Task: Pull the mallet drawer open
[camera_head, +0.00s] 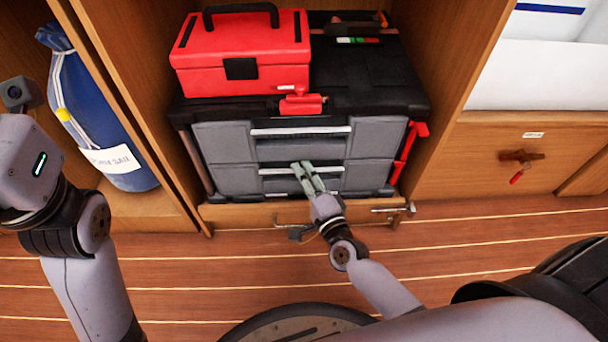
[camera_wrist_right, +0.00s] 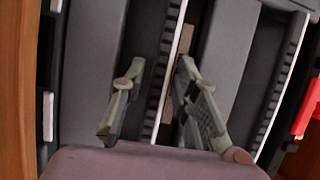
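A black tool chest (camera_head: 375,80) with two grey-fronted drawers stands in the wooden cabinet. The upper drawer (camera_head: 225,142) and the lower drawer (camera_head: 235,181) each have a pale handle strip; both look shut. No mallet shows, and I cannot tell which drawer holds one. My right gripper (camera_head: 302,164) is at the lower drawer's handle strip. In the right wrist view my right gripper (camera_wrist_right: 160,68) has its fingers apart, on either side of a pale strip (camera_wrist_right: 178,45); contact is unclear. My left arm is at the left edge, its fingers out of frame.
A red toolbox (camera_head: 240,55) sits on the chest. A red latch (camera_head: 408,150) is on the chest's right side. A blue bag (camera_head: 98,120) stands left, behind a cabinet post. The plank floor (camera_head: 210,275) before the cabinet is partly clear.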

